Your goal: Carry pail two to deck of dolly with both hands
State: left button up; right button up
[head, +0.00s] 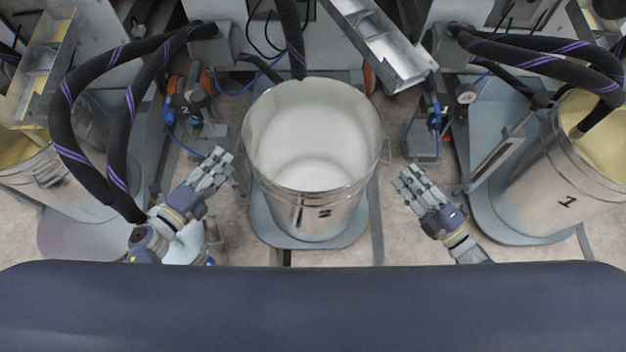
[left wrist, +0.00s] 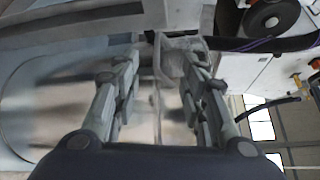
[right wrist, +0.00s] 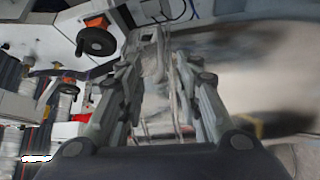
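Pail two (head: 311,197), a large open metal pail marked with a 2, stands upright in the middle of the head view. Its inside is pale. A small side handle (head: 386,150) shows at its right. My left gripper (head: 222,158) is beside the pail on the left, fingers apart. My right gripper (head: 402,177) is beside it on the right, fingers apart. In the left wrist view, a wire handle loop (left wrist: 158,62) shows between the open fingers. In the right wrist view, the pail wall (right wrist: 240,75) is at the right. I cannot identify the dolly deck.
Pail two stands on a blue-grey plate (head: 265,233). Pail 1 (head: 560,185) stands at the right, and another pail (head: 50,172) at the left. Dark hoses (head: 70,120) with purple stripes hang near my left arm. A metal trough (head: 380,45) is above the pail.

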aim_at(236, 150)
pick_arm(q)
jog(key=x, duration=0.4)
pick_arm(e)
jog(key=x, duration=0.6)
pick_arm(q)
jog(key=c, duration=0.8)
pick_arm(e)
grip_shut()
pick_arm(q)
jog(key=shift+f, duration=0.1)
grip_shut()
pick_arm(e)
jog(key=shift+r, duration=0.2)
